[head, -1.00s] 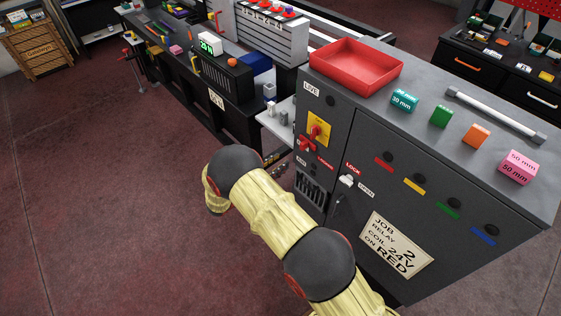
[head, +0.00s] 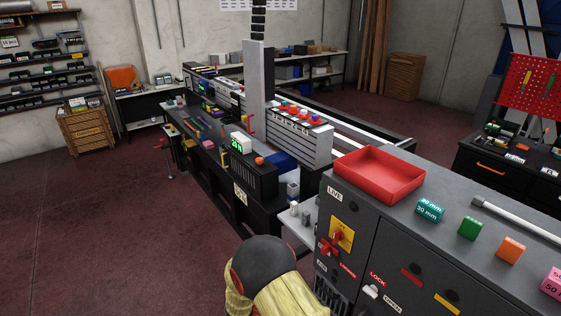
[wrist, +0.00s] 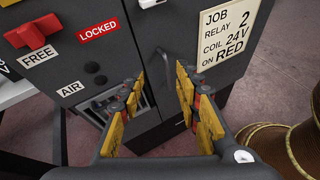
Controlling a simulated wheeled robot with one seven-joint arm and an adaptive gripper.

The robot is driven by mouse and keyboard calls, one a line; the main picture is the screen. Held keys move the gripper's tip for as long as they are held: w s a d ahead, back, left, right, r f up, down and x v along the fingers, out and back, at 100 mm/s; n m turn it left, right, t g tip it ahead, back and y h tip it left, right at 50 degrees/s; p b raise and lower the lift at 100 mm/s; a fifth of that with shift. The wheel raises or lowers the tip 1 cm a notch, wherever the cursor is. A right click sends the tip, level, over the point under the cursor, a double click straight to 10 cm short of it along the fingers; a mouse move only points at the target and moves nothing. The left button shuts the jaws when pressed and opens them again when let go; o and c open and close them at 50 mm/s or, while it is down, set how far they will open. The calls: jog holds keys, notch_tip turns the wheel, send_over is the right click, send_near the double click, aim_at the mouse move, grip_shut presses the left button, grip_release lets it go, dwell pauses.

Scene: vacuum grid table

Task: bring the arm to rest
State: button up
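My gripper (wrist: 161,88) shows in the wrist view with its two yellow-padded fingers spread apart. Nothing is held between them. The fingers point at the dark grey cabinet front (wrist: 160,25), and I cannot tell how far off it is. My arm (head: 265,268) shows at the bottom of the head view, with a dark rounded joint and pale yellow covering, left of the cabinet. My gripper is outside the head view.
The cabinet (head: 360,240) carries a red tray (head: 372,196), a teal block (head: 430,210), a green block (head: 470,228) and an orange block (head: 510,250) on top. A red switch (wrist: 40,35) sticks out of its front. Open floor (head: 90,230) lies to the left.

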jog(key=s+d+r+m+t+y+b, duration=0.1)
jog(key=s+d+r+m+y+b, duration=0.1)
jog(key=s+r+m+y, duration=0.4)
jog(key=s+d+r+m+t+y+b, duration=0.1)
jog(key=s+d+r+m+y+b, duration=0.2)
jog(key=s+r+m, duration=1)
jog(key=s+d+r+y, duration=0.2)
jog(key=s+r+y, duration=0.2)
jog(key=r, duration=0.8)
jog(key=shift+s+d+r+t, duration=0.2)
jog(key=shift+s+r+t, duration=0.1)
jog(key=shift+s, duration=0.65)
jog(key=shift+c, duration=0.4)
